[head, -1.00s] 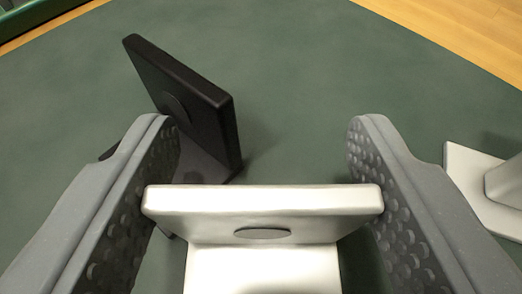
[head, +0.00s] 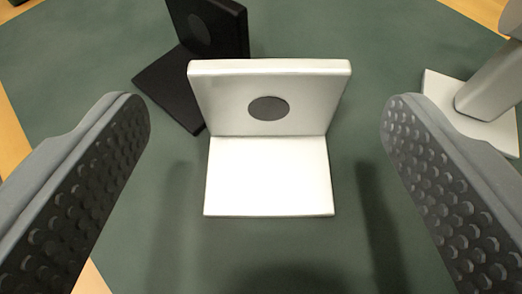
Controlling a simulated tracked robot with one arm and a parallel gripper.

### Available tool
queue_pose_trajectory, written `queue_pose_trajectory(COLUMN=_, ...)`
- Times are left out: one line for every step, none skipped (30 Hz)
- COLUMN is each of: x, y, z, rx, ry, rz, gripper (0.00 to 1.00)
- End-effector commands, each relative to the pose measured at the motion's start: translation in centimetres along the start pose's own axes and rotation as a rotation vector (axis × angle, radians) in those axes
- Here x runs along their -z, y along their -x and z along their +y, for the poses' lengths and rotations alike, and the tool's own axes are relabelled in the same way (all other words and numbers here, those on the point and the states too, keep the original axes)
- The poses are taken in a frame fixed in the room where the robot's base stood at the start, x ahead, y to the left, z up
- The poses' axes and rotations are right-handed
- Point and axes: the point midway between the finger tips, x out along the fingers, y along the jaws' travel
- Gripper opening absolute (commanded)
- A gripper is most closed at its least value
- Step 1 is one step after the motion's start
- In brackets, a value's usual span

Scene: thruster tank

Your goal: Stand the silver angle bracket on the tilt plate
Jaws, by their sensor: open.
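The silver angle bracket (head: 268,172) stands on the dark green surface, its flat foot toward me and its upright wall at the back. The wall has a dark round spot. My gripper (head: 262,115) is open, with one finger on each side of the bracket and clear gaps to both sides. The fingers do not touch it. The tilt plate cannot be made out for certain in this view.
A black angle bracket (head: 170,85) stands close behind the silver one on the left. A pale stand with a square base (head: 470,112) and leaning post is at the right. Wooden floor (head: 14,150) shows beyond the green surface's edges. Green surface in front is clear.

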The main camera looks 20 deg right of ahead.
Motion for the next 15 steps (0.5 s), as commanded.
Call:
queue_pose_trajectory(x=0.2, y=0.9, z=0.0, rx=0.000, ry=0.000, rz=0.001, gripper=0.76)
queue_pose_trajectory(x=0.3, y=1.4, z=0.1, rx=-0.001, ry=0.000, rz=0.004, gripper=0.76)
queue_pose_trajectory(x=0.5, y=2.0, z=0.1, rx=-0.003, ry=0.000, rz=0.007, gripper=0.76)
queue_pose_trajectory(x=0.6, y=2.5, z=0.1, rx=-0.003, ry=0.000, rz=0.009, gripper=0.76)
queue_pose_trajectory(x=0.6, y=3.0, z=0.1, rx=-0.003, ry=-0.001, rz=0.009, gripper=0.76)
queue_pose_trajectory(x=0.5, y=3.6, z=0.1, rx=-0.002, ry=0.000, rz=0.008, gripper=0.76)
queue_pose_trajectory(x=0.5, y=4.1, z=0.1, rx=-0.003, ry=0.000, rz=0.009, gripper=0.76)
queue_pose_trajectory(x=0.6, y=4.5, z=0.2, rx=-0.005, ry=0.001, rz=0.010, gripper=0.76)
queue_pose_trajectory(x=0.7, y=5.0, z=0.2, rx=-0.005, ry=0.002, rz=0.013, gripper=0.76)
queue_pose_trajectory(x=0.8, y=5.4, z=0.2, rx=-0.006, ry=0.002, rz=0.014, gripper=0.76)
queue_pose_trajectory(x=0.8, y=5.8, z=0.2, rx=-0.005, ry=0.001, rz=0.015, gripper=0.76)
queue_pose_trajectory(x=0.8, y=6.2, z=0.1, rx=-0.005, ry=0.001, rz=0.015, gripper=0.76)
queue_pose_trajectory(x=0.8, y=6.5, z=0.1, rx=-0.004, ry=0.001, rz=0.014, gripper=0.76)
queue_pose_trajectory(x=0.7, y=6.7, z=0.1, rx=-0.004, ry=0.001, rz=0.014, gripper=0.76)
queue_pose_trajectory(x=0.7, y=7.0, z=0.1, rx=-0.004, ry=0.001, rz=0.014, gripper=0.76)
